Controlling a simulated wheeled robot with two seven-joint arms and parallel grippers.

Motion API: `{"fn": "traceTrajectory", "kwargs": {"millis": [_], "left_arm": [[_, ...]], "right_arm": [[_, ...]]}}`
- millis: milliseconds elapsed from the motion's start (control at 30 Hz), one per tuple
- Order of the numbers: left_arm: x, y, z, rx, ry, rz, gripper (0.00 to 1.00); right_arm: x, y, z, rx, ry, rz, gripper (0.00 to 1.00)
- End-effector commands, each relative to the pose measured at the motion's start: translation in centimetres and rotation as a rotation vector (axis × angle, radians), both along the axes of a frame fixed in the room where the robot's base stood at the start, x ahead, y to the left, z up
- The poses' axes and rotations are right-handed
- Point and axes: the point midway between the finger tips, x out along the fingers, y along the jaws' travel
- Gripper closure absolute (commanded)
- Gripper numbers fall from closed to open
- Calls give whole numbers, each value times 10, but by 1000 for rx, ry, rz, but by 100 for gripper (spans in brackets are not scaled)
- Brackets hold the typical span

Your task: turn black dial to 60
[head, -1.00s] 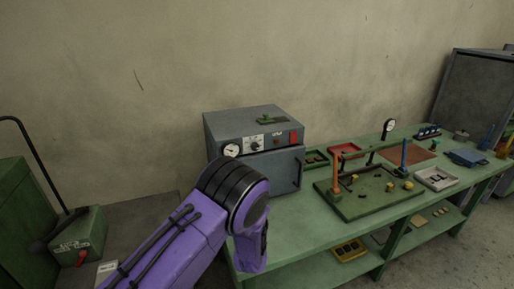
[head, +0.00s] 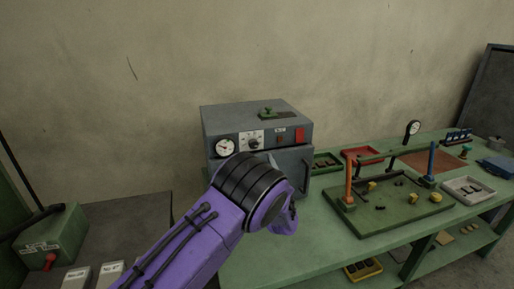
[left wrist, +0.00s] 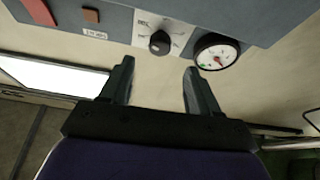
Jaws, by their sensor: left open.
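The black dial (left wrist: 159,43) sits on a white scale plate on the front of a grey box-shaped machine (head: 255,118). In the head view the dial (head: 253,142) is small, between a round gauge (head: 225,147) and a red switch. The scale's numbers are too small to read. My left gripper (left wrist: 157,75) is open and empty in the left wrist view. Its two fingers point toward the machine's panel, and the dial shows beyond the gap, apart from them. In the head view my purple left arm hides the gripper's fingers. My right gripper is not in view.
The machine stands on a green bench (head: 310,235). To its right are a red tray (head: 361,154), a green fixture board (head: 385,212) with posts and a light tray (head: 467,190). A green box (head: 52,235) stands at lower left.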

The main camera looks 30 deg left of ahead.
Motion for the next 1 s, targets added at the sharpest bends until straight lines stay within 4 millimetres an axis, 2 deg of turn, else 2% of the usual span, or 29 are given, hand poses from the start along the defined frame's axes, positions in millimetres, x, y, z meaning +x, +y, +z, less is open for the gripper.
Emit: {"fn": "traceTrajectory", "kwargs": {"millis": [33,200,300,667,833,1000], "left_arm": [[7,10,10,-2,-1,5,39],[28,36,22,0,0,2,39],[37,45,27,-1,0,0,39],[43,49,27,0,2,-4,39],[43,49,27,0,1,-4,94],[43,49,27,-2,-2,-4,95]], "right_arm": [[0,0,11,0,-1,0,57],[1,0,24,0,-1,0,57],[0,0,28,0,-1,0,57],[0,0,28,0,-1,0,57],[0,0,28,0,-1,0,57],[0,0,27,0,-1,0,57]]}}
